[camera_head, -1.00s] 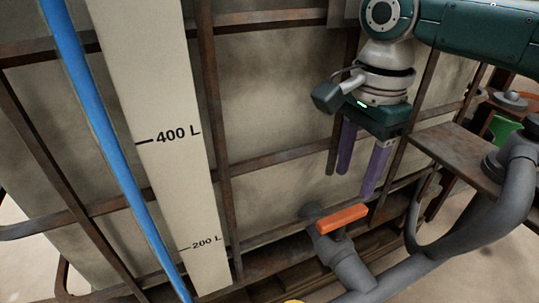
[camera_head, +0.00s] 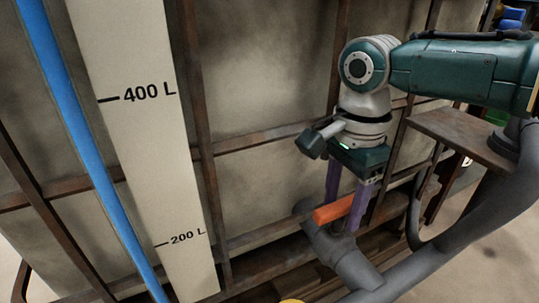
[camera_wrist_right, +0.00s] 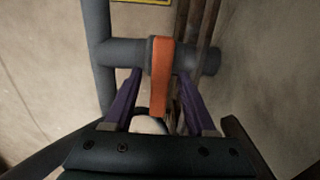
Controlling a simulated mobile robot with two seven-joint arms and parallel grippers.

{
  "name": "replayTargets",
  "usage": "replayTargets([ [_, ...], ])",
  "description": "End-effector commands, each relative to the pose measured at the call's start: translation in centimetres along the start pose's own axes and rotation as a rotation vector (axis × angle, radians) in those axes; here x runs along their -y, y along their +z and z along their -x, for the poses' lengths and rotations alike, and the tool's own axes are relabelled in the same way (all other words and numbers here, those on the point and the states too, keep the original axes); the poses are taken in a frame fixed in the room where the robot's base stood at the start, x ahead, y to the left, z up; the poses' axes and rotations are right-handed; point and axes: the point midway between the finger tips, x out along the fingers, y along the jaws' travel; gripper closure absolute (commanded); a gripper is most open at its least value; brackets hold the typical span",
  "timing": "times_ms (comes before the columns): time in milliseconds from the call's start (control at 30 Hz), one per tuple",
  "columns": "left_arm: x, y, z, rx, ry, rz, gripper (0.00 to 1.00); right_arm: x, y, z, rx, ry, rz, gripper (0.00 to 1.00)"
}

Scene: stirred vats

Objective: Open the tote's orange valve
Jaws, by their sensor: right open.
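The orange valve handle (camera_head: 334,209) sits on a grey pipe fitting at the foot of the caged tote (camera_head: 260,70). My right gripper (camera_head: 345,215) has come down over the handle from above, with its purple fingers apart. In the right wrist view the orange handle (camera_wrist_right: 160,75) runs lengthwise between the two open fingers of the gripper (camera_wrist_right: 158,85), with a gap on each side. The handle lies across the grey pipe (camera_wrist_right: 125,52). My left gripper is not in view.
A thick grey pipe (camera_head: 430,262) runs from the valve to the right and curves upward. A rusty shelf plate (camera_head: 462,135) stands right of my right gripper. Rusty cage bars (camera_head: 260,140) cross the tote, and a blue tube (camera_head: 75,120) runs down its left.

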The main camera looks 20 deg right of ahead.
Motion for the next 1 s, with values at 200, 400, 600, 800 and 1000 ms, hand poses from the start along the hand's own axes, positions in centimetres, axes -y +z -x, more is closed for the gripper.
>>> replayTargets([
  [200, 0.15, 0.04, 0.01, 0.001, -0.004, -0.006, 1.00, -0.01, 0.00, 0.03, 0.000, 0.000, 0.000, 0.61],
  [400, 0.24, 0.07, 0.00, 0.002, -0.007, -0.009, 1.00, -0.02, -0.01, 0.02, 0.000, 0.001, 0.000, 0.83],
  [600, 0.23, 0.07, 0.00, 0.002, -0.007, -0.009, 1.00, -0.03, -0.01, 0.01, -0.001, 0.001, 0.000, 1.00],
  [800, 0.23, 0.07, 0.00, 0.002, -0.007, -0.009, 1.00, -0.03, -0.02, 0.01, -0.001, 0.001, 0.000, 1.00],
  [1000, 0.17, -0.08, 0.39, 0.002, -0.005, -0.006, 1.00, -0.07, 0.02, 0.13, 0.000, 0.002, 0.010, 1.00],
])
